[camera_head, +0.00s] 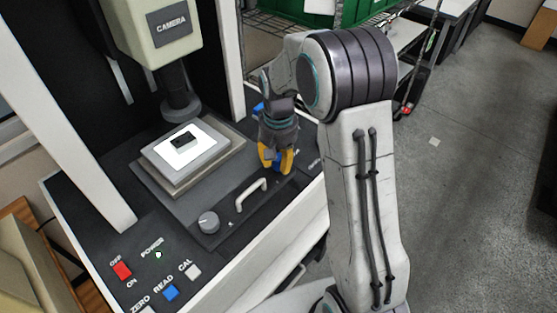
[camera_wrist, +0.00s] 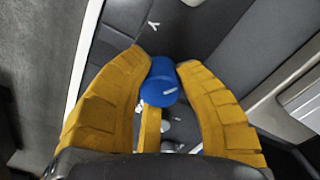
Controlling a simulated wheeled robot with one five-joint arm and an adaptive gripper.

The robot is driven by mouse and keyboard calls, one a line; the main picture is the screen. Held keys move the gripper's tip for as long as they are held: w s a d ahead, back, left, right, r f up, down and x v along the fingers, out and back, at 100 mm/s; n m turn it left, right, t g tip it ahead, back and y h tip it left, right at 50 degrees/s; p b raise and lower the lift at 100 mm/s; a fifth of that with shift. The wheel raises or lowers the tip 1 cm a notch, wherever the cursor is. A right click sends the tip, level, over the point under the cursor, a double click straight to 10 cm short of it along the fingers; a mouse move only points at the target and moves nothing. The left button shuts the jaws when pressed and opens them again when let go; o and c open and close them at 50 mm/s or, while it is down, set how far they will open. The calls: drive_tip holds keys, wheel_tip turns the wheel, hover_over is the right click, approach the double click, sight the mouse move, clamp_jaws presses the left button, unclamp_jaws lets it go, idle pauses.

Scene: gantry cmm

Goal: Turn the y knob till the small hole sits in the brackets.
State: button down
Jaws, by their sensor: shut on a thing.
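My gripper (camera_head: 276,166) points down at the right side of the machine's dark deck, with its yellow fingers around a blue knob. In the wrist view the blue knob (camera_wrist: 163,88) sits between the two yellow fingers and shows a short white mark on its top. A white Y-shaped label (camera_wrist: 153,23) is on the dark panel beside it. A small black part (camera_head: 184,141) lies on the white plate (camera_head: 163,152) of the stage, below the camera head (camera_head: 165,35). The small hole and the brackets cannot be made out.
A grey knob (camera_head: 208,222) and a white handle (camera_head: 251,194) are on the deck near the gripper. A red switch (camera_head: 122,270), a blue button (camera_head: 171,292) and a white button (camera_head: 193,271) are at the front. A white column (camera_head: 231,60) stands behind.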

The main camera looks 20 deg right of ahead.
sight(278, 157)
drive_tip(key=shift+f+m, duration=0.1)
drive_tip(key=shift+m, duration=0.2)
drive_tip(key=m+b, duration=0.1)
drive_tip(key=m, duration=0.4)
drive_tip(key=shift+s+m, duration=0.1)
drive_tip(key=shift+m, duration=0.3)
idle(0.3)
drive_tip(key=c, duration=0.9)
unclamp_jaws()
drive_tip(key=shift+o, duration=0.2)
wheel_tip(278, 157, up, 12)
